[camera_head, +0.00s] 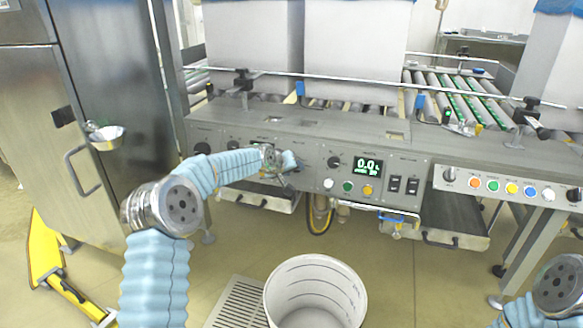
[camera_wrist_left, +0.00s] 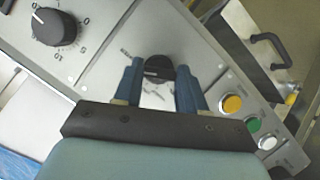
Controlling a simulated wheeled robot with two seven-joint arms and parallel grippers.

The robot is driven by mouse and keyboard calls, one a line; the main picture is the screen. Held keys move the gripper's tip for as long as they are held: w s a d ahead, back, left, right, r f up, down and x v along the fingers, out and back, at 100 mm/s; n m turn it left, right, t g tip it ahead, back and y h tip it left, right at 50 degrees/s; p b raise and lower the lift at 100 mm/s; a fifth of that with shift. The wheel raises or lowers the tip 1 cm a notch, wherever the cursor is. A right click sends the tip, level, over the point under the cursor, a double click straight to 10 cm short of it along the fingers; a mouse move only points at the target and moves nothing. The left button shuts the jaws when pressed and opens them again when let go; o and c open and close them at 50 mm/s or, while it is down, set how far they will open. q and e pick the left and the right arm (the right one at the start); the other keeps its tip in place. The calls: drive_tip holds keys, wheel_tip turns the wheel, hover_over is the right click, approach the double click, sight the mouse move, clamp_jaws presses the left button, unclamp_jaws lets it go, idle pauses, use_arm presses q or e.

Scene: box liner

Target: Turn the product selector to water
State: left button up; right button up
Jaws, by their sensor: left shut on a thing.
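The product selector is a small black knob (camera_wrist_left: 159,68) with a pale pointer line, seen in the left wrist view on the grey panel. Small printed labels stand around it, too small to read surely. My left gripper (camera_wrist_left: 158,85) has its two blue fingers on either side of the knob and is shut on it. In the head view my left gripper (camera_head: 290,162) is against the front of the long grey control panel (camera_head: 300,128), where the arm and fingers hide the knob. My right gripper is out of view; only part of that arm shows at the lower right.
A larger numbered dial (camera_wrist_left: 55,27) is at upper left in the wrist view. Yellow (camera_wrist_left: 231,103), green (camera_wrist_left: 253,125) and white (camera_wrist_left: 267,142) buttons sit close right of the fingers. A white bucket (camera_head: 315,290) stands on the floor. A steel cabinet (camera_head: 85,110) is left.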

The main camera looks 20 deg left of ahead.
use_arm(q)
drive_tip(key=shift+d+m+y, duration=0.1)
drive_tip(key=shift+m+y, duration=0.4)
drive_tip(key=shift+m, duration=0.5)
drive_tip(key=shift+f, duration=0.1)
drive_tip(key=o, duration=1.1)
drive_tip(key=shift+c, duration=0.2)
drive_tip(key=v, duration=1.3)
drive_tip(key=shift+s+r, duration=0.2)
drive_tip(key=shift+r, duration=0.2)
